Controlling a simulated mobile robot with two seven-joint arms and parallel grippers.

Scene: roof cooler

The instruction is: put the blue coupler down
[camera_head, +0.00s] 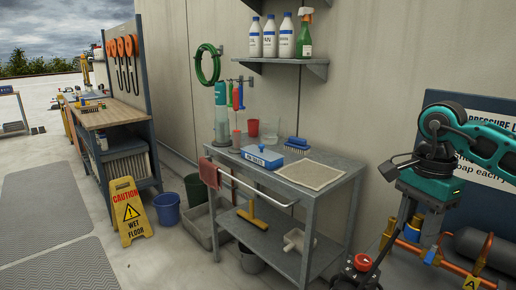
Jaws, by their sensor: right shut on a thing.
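The blue coupler (412,234) shows as a small blue band low at the right, by the copper-coloured pipework (408,246). My right gripper (411,224) points down from the teal and black arm at the right edge. Its fingers are shut on the blue coupler. The coupler is small and partly covered by the fingers, and I cannot tell if it touches the pipe. My left gripper is not in view.
A grey two-tier cart (330,204) stands in the middle with a blue box (262,157) and a mat (310,174). A dark tank (484,246) and a red-knobbed device (361,263) are near the pipework. A caution sign (129,210) stands left on open floor.

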